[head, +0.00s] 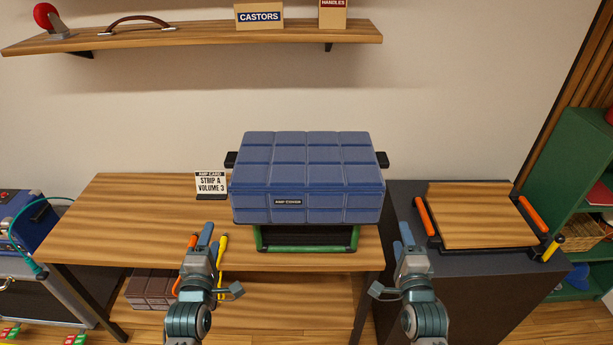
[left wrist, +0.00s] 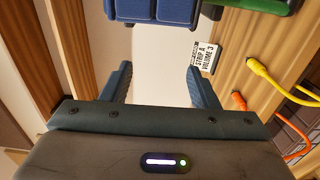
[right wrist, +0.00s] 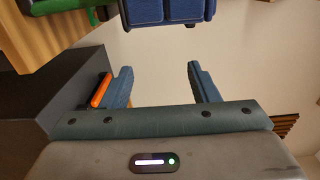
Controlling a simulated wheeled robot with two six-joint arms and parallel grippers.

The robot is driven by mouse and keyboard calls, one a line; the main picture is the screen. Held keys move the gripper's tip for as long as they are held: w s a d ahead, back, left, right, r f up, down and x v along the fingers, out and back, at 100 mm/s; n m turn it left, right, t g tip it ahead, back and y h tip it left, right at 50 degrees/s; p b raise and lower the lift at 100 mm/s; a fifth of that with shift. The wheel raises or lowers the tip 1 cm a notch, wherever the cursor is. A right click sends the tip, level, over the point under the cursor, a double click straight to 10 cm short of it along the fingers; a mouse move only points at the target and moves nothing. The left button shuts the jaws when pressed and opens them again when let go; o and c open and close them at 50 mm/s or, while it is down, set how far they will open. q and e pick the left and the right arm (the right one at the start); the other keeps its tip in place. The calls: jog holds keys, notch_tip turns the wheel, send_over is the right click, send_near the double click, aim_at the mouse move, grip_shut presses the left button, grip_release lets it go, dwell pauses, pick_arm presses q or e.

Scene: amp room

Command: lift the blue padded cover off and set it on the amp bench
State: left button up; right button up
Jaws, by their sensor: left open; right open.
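The blue padded cover (head: 307,172), quilted and labelled "AMP COVER", sits over an amp with a green-trimmed base (head: 306,240) on the wooden bench (head: 130,215). A black handle sticks out on its left (head: 231,159) and another on its right (head: 384,159). My left gripper (head: 208,245) is open and empty, in front of and left of the cover. My right gripper (head: 404,245) is open and empty, in front of and right of it. The cover's edge shows in the left wrist view (left wrist: 150,12) and the right wrist view (right wrist: 165,12), apart from the fingers.
A card reading "STRIP A VOLUME 3" (head: 210,185) stands left of the cover. Orange and yellow cables (head: 223,255) hang near my left gripper. A dark cabinet (head: 400,200) at right bears a wooden board (head: 480,215) with orange bars. The bench's left part is clear. A shelf (head: 200,38) hangs above.

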pick_arm(q)
jog(key=w+d, duration=0.1)
jog(key=w, duration=1.2)
jog(key=shift+w+d, duration=0.3)
jog(key=shift+w, duration=0.1)
pick_arm(e)
jog(key=w+a, duration=0.1)
jog(key=w, duration=1.2)
jog(key=shift+w+a, duration=0.2)
jog(key=shift+w, duration=0.15)
pick_arm(q)
jog(key=shift+w+d, duration=0.1)
pick_arm(e)
jog(key=shift+w+a, duration=0.1)
pick_arm(q)
jog(key=shift+d, duration=0.25)
pick_arm(e)
jog(key=shift+a, duration=0.25)
pick_arm(q)
jog(key=shift+r, duration=0.15)
pick_arm(e)
jog(key=shift+r, duration=0.1)
